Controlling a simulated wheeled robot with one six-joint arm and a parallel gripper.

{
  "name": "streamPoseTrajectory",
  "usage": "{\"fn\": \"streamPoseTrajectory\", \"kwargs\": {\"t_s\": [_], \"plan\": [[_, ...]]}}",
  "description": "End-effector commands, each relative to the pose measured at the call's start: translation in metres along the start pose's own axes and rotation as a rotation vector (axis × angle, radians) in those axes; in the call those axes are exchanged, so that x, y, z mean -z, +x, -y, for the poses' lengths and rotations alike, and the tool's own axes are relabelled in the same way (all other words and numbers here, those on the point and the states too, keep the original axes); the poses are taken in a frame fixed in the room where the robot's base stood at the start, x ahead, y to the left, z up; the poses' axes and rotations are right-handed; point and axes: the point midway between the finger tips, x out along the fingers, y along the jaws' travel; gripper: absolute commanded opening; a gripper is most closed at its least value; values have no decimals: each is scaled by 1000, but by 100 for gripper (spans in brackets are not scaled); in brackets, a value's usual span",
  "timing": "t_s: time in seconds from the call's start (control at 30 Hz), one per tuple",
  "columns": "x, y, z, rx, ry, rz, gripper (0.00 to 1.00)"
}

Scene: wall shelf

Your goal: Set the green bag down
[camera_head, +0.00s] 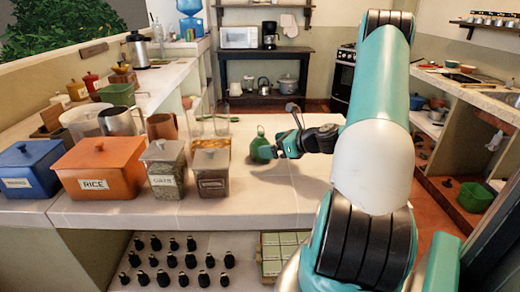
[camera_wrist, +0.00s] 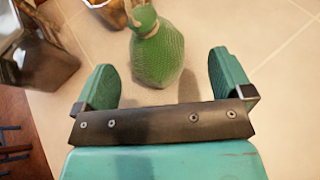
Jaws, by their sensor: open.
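The green bag (camera_head: 260,141) is rounded with a narrow tied neck and appears to stand upright on the pale tiled counter (camera_head: 255,205), to the right of the clear containers. In the wrist view the green bag (camera_wrist: 157,55) is ahead of the jaws, with its lower part reaching between the two green fingers. My gripper (camera_head: 266,152) is right beside the bag, to its right in the head view. Its fingers are spread, with a visible gap on each side of the bag. Part of the bag is hidden behind my gripper in the head view.
An orange rice box (camera_head: 98,168), a blue box (camera_head: 28,170), a lidded clear jar (camera_head: 165,170) and a brown-filled container (camera_head: 211,172) crowd the counter's left. The counter's front and right side are mostly clear. Dark bottles (camera_head: 170,262) stand on the shelf below.

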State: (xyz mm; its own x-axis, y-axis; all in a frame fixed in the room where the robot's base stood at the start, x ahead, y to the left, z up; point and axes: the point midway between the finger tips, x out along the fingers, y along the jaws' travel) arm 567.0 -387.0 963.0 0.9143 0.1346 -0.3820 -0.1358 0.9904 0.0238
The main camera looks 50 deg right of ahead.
Motion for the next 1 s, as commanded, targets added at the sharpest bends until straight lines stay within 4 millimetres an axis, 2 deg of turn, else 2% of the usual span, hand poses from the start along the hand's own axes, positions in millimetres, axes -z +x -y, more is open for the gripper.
{"fn": "streamPoseTrajectory", "kwargs": {"t_s": [0.2, 0.3, 0.57, 0.8, 0.87, 1.0], "plan": [[0, 34, -5, -4, -2, -1, 98], [0, 43, -5, -2, -1, -1, 98], [1, 46, -4, 0, 0, -1, 98], [1, 46, -4, -1, 0, -1, 43], [0, 45, -4, 0, -1, 1, 30], [0, 45, -4, -1, -1, 1, 30]]}}
